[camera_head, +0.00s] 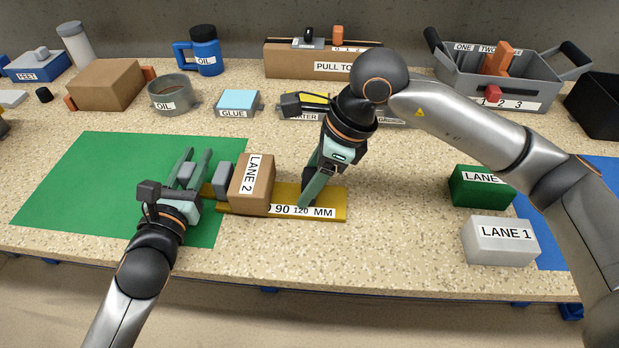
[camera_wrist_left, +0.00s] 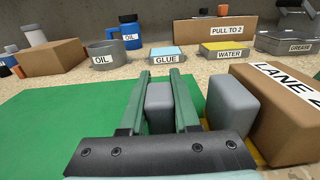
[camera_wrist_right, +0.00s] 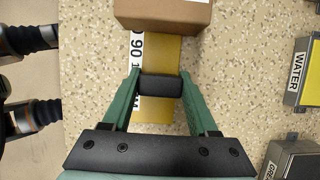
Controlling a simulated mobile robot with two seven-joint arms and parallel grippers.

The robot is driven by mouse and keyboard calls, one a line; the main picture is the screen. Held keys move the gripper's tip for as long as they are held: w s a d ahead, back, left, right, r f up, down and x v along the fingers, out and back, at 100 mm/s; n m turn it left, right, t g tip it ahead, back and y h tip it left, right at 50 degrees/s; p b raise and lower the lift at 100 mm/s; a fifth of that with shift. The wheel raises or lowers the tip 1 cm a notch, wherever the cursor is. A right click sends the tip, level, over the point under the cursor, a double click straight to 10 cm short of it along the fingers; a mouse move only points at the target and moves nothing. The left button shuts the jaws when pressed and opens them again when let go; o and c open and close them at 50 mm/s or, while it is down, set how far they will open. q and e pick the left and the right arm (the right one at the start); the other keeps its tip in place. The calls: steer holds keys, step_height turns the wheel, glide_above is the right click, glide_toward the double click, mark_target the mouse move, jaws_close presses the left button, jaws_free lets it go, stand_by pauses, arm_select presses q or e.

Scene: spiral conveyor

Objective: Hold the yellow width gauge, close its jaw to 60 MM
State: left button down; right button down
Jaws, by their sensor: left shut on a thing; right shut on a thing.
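The yellow width gauge (camera_head: 335,205) lies flat on the speckled counter, its printed 90 and 120 MM marks readable; lower marks are hidden. A brown LANE 2 box (camera_head: 263,200) stands over the gauge, beside its grey upright jaw (camera_head: 222,180). My left gripper (camera_head: 197,156) is shut on a grey block (camera_wrist_left: 159,106) at the gauge's left end, left of that jaw. My right gripper (camera_head: 308,198) is shut on a dark block (camera_wrist_right: 160,86) on the gauge. In the right wrist view a gap separates this block from the box.
A green mat (camera_head: 75,185) lies under and left of my left gripper. Green (camera_head: 480,190) and white LANE 1 (camera_head: 490,250) boxes stand at the right. GLUE (camera_head: 237,102), an OIL pot (camera_head: 172,100) and a PULL TO box (camera_head: 290,62) stand behind. The counter's front edge is close.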

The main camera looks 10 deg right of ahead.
stand_by(0.3)
steer(key=shift+w+a, duration=0.25)
steer(key=shift+a, duration=0.5)
steer(key=shift+w+a, duration=0.2)
steer(key=shift+a, duration=0.5)
steer(key=shift+c, duration=0.8)
jaws_free()
steer(key=shift+d+r, duration=0.1)
steer(key=v, duration=1.2)
steer(key=shift+s, duration=0.1)
steer(key=shift+c, duration=0.2)
